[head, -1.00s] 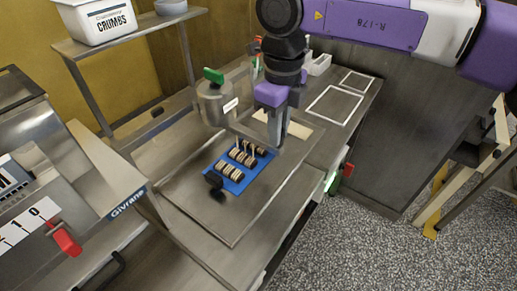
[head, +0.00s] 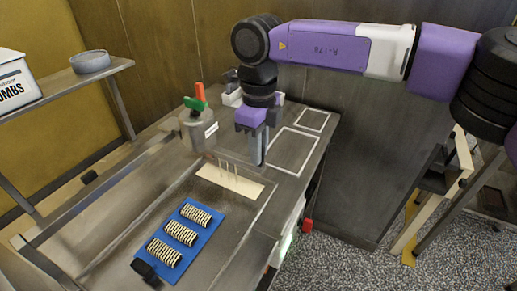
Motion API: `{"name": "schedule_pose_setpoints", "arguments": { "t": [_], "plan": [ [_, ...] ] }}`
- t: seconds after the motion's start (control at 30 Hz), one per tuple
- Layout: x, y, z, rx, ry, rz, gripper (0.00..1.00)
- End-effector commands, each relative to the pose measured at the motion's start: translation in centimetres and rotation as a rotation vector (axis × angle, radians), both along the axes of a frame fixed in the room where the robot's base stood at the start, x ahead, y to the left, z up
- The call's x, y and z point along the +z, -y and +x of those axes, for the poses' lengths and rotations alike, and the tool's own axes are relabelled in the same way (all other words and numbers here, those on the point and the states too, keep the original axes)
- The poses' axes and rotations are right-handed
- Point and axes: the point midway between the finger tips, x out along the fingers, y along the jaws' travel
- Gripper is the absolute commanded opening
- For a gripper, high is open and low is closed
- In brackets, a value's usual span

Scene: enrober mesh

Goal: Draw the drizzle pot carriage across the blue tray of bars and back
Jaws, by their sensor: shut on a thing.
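The drizzle pot (head: 197,131) is a grey metal pot on a carriage with a green handle on its lid. It stands beyond the far end of the blue tray (head: 207,250). Thin pale streams (head: 228,172) hang over a cream strip (head: 240,187) past the tray. The tray holds three rows of bars (head: 181,233) with pale stripes across dark tops. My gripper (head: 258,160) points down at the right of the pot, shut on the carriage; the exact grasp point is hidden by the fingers.
A black block (head: 144,270) sits at the tray's near end. White outlined rectangles (head: 294,152) lie on the bench at the back right. A shelf (head: 75,85) with a grey bowl (head: 90,62) and a crumbs bin (head: 14,80) stands at left.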

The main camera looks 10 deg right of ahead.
Motion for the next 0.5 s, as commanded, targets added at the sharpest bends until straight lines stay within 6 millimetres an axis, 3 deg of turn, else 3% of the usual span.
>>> {"name": "schedule_pose_setpoints", "arguments": {
  "t": [0.23,0.27,0.33,0.5],
  "plan": [
    [0.31,0.43,0.64,-0.008,0.018,-0.003,0.00],
    [0.32,0.44,0.65,-0.009,0.019,-0.002,0.24],
    [0.32,0.43,0.63,-0.009,0.017,-0.002,0.38],
    [0.22,0.33,0.46,-0.006,0.013,-0.003,0.40]
  ]
}}
